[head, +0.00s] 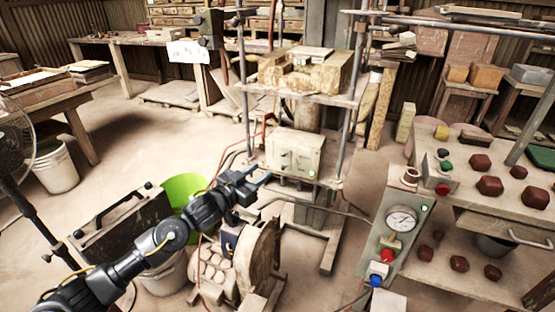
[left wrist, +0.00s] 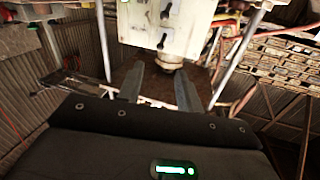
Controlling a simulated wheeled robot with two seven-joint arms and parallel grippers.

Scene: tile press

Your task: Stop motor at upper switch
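A pale switch box (head: 295,151) is mounted on the metal frame in the middle of the head view. Two small dark switches, one above the other, show on its front, with a green light low at its right. My left gripper (head: 263,182) is just below and left of the box, apart from it. In the left wrist view the box (left wrist: 190,22) is ahead at the top, with dark switch levers (left wrist: 163,41) on its face. The two fingers (left wrist: 160,72) are spread with nothing between them. My right gripper is not in view.
A control panel with a gauge (head: 401,219) and red and blue buttons stands at the right. Cables hang around the frame. A fan (head: 14,140) stands at far left.

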